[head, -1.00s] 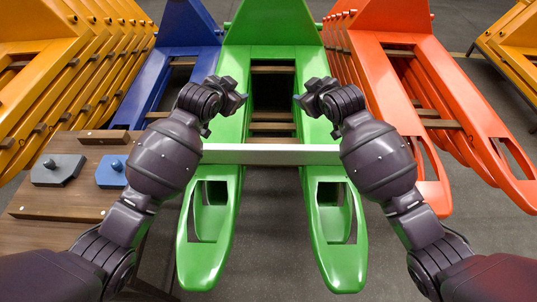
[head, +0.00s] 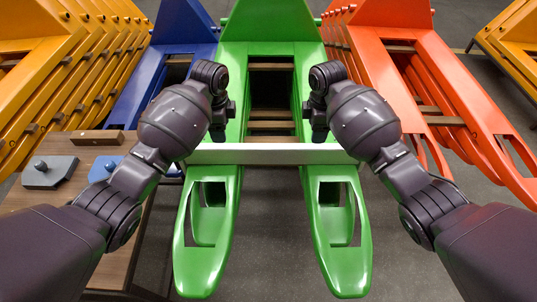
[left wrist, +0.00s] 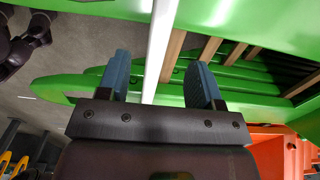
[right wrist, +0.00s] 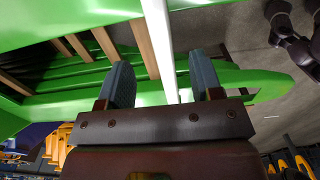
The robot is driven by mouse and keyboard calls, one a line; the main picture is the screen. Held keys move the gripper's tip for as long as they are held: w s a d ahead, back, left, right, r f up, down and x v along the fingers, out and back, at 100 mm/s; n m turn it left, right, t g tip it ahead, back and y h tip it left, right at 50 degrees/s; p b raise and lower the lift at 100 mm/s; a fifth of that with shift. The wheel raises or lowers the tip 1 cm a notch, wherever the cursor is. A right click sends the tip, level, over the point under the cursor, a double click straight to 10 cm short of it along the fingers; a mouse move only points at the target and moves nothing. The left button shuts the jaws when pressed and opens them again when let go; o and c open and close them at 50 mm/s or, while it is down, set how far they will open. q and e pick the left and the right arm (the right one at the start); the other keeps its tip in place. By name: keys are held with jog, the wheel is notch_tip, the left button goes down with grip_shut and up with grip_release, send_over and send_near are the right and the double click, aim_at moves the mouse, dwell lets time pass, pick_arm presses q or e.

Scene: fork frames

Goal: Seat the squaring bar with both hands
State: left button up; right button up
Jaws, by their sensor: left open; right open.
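The squaring bar (head: 265,154) is a long pale bar lying crosswise over both forks of the green fork frame (head: 203,262). My left gripper (head: 221,128) is above the bar's left part, pointing down; my right gripper (head: 319,128) is above its right part. In the left wrist view the bar (left wrist: 158,45) runs between the open blue fingers (left wrist: 160,80). In the right wrist view the bar (right wrist: 160,45) also runs between the open fingers (right wrist: 163,82). Neither gripper visibly clamps it.
A wooden bench (head: 22,197) at left holds a grey knobbed block (head: 50,172), a blue knobbed block (head: 104,168) and a wooden block (head: 97,137). A blue frame (head: 184,38) and orange frames (head: 425,75) flank the green one. Floor between the forks is clear.

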aim_at(224, 146)
pick_arm(q)
jog(key=shift+f, duration=0.1)
pick_arm(e)
jog(key=shift+f, duration=0.1)
pick_arm(q)
notch_tip(224, 146, down, 11)
jog(key=shift+r, duration=0.15)
pick_arm(e)
notch_tip(224, 146, down, 11)
jog(key=shift+r, duration=0.15)
pick_arm(q)
grip_shut()
pick_arm(e)
grip_shut()
